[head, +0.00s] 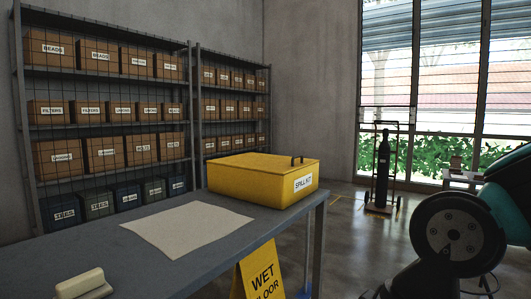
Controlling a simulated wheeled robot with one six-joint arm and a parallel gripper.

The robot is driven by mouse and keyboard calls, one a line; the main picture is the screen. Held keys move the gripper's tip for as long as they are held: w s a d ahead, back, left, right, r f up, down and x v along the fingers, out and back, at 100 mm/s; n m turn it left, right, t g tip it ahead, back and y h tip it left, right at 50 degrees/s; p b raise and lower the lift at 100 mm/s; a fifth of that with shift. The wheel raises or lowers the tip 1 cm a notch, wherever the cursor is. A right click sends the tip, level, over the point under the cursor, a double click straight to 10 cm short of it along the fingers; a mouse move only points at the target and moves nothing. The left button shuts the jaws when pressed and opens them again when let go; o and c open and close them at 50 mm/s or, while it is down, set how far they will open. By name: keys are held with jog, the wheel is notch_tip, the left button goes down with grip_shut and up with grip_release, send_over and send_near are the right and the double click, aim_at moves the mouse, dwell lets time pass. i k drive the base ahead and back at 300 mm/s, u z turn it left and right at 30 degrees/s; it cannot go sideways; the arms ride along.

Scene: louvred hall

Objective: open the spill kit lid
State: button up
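The spill kit (243,184) is a yellow box with a white "SPILL KIT" label on its right-hand end. It sits at the far right end of a grey table (150,262). My arm, dark with a teal part, shows at the right edge of the view, apart from the box. My gripper is not in view.
A pale sheet (185,226) lies flat on the table before the box. A cream block-like object (80,284) lies near left. A yellow "WET FLOOR" sign (260,273) stands by the table. Shelves (104,130) of boxes line the wall; a cylinder trolley (382,170) stands behind.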

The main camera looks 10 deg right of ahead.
aim_at(273, 164)
jog(key=z, duration=0.6)
jog(key=i, duration=0.65)
jog(key=z, duration=0.55)
jog(key=i, duration=0.7)
jog(key=u, duration=0.85)
jog(key=i, duration=0.6)
jog(key=u, duration=0.6)
